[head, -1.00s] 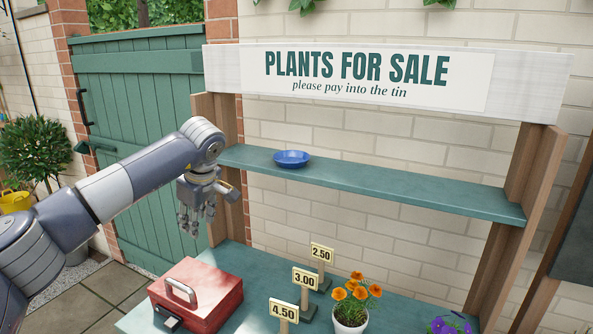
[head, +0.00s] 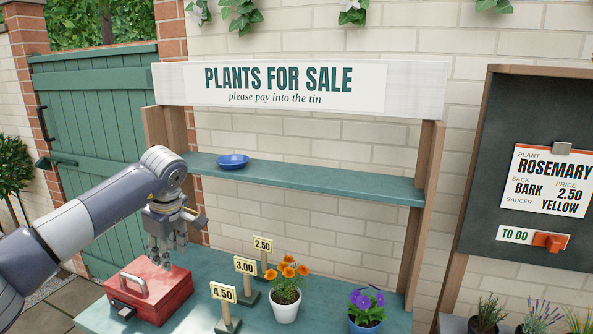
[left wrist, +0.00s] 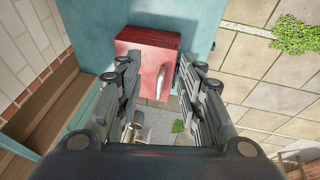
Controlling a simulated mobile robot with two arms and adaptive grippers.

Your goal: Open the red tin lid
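The red tin (head: 150,298) stands on the left end of the green table, its lid down, with a metal handle (head: 133,285) on top. My left gripper (head: 163,266) points down over the tin's back part in the head view; whether it touches is unclear there. In the left wrist view the tin (left wrist: 143,50) lies beyond the fingers. The two fingers (left wrist: 160,67) are spread apart with nothing held between them. The tin's handle (left wrist: 160,84) shows between the fingertips. My right gripper is not in view.
Price signs (head: 224,293) stand right of the tin, then an orange-flowered pot (head: 285,310) and a purple-flowered one (head: 366,318). A shelf (head: 310,181) with a blue saucer (head: 233,161) runs above. A board (head: 519,243) hangs at right.

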